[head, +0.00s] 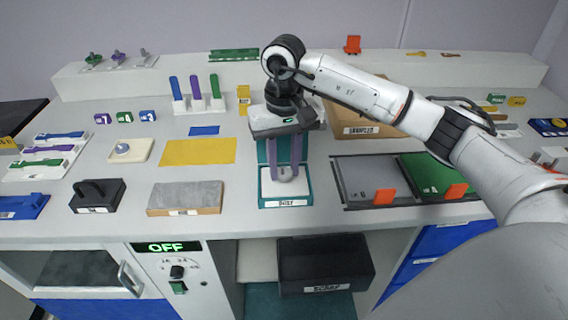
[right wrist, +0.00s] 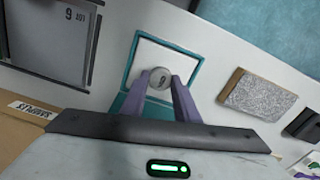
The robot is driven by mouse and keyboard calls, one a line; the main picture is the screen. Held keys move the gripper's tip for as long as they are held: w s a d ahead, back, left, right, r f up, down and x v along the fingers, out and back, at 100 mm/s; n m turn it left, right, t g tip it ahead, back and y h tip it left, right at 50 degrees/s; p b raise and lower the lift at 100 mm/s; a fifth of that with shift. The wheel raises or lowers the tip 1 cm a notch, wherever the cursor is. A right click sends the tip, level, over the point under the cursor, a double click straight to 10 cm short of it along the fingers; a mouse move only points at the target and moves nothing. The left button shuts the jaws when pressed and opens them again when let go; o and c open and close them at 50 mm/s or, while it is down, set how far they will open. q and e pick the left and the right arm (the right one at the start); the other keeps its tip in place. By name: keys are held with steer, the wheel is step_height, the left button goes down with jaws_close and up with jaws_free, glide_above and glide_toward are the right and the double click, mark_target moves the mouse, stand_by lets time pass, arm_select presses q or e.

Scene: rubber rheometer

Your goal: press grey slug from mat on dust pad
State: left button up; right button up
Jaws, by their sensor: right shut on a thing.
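My right gripper (head: 285,176) points down over the dust pad, a white pad in a teal tray (head: 262,188) with a label on its front. In the right wrist view the gripper (right wrist: 168,92) is shut on the grey slug (right wrist: 160,77), a small round grey piece with a dark mark on top. The slug (head: 287,174) is partly hidden by the purple fingers in the head view. It is over the white pad (right wrist: 165,52); I cannot tell whether it touches. A yellow mat (head: 198,152) lies bare to the left. My left gripper is not in view.
A grey block on a wooden base (head: 185,196) and a black handled block (head: 97,195) stand left. A cream board with a grey-blue knob (head: 122,149) is behind them. Grey and green panels with orange tabs (head: 384,196) lie right. A sampler box (head: 372,122) stands behind.

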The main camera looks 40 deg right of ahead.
steer(key=shift+s+f+b, duration=0.1)
steer(key=shift+f+b, duration=0.45)
steer(key=shift+f, duration=0.1)
stand_by(2.0)
steer(key=shift+r, duration=0.1)
steer(key=shift+r+p, duration=2.25)
steer(key=shift+r, duration=1.25)
